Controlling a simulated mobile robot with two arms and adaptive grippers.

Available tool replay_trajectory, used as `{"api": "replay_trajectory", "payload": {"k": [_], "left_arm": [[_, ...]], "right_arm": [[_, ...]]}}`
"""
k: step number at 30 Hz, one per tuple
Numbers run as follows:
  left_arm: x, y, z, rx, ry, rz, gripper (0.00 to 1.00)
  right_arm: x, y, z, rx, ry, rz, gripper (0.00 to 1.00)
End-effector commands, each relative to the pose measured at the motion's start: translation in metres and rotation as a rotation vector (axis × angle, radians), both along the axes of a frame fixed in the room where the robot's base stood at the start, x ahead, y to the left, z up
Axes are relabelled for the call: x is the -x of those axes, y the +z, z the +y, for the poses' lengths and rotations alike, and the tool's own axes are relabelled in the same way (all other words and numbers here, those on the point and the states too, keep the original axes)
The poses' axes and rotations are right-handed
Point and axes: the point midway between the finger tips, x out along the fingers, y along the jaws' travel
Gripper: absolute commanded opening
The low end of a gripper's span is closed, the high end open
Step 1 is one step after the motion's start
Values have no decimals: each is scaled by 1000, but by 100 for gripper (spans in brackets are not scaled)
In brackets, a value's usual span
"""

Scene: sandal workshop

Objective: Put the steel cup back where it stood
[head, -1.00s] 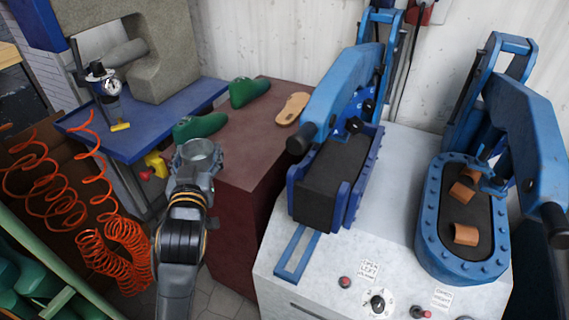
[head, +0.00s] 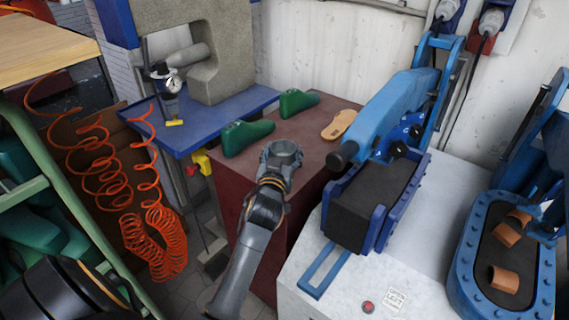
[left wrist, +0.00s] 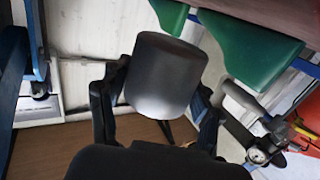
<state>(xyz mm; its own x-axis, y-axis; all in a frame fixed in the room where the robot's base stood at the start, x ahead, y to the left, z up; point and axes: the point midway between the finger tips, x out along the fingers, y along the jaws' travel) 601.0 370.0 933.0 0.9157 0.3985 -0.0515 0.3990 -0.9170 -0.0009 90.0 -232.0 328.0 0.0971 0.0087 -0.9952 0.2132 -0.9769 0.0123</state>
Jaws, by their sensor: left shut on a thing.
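My left gripper (head: 281,158) is shut on the steel cup (left wrist: 165,75). In the left wrist view the cup is a smooth grey cylinder between the two dark fingers. In the head view the cup's round grey rim (head: 284,148) shows at the gripper's end, in front of the maroon cabinet top (head: 302,122). I cannot tell whether the cup touches the cabinet or is held above it. My right gripper is not in view.
Two green shoe lasts (head: 247,136) and a tan sole (head: 339,125) lie on the cabinet top. A blue press (head: 388,115) stands to the right on a pale bench. A blue table (head: 215,125) and a coiled orange hose (head: 155,245) are to the left.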

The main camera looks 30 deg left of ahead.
Motion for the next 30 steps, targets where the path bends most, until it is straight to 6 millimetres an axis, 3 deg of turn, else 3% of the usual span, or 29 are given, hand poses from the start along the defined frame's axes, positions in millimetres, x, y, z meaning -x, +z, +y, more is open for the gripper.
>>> {"api": "replay_trajectory", "payload": {"k": [7,12,25,26,29,30], "left_arm": [[-14,-19,7,-1,0,0,27],[-13,-44,6,1,0,3,27],[-13,-51,6,1,0,0,27],[-13,-51,6,0,0,0,66],[-13,-50,6,0,0,0,86],[-13,-50,6,0,-1,0,87]], "right_arm": [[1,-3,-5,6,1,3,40],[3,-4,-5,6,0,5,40],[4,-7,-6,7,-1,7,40],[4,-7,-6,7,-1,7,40],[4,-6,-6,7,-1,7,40],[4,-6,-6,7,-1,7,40]]}}
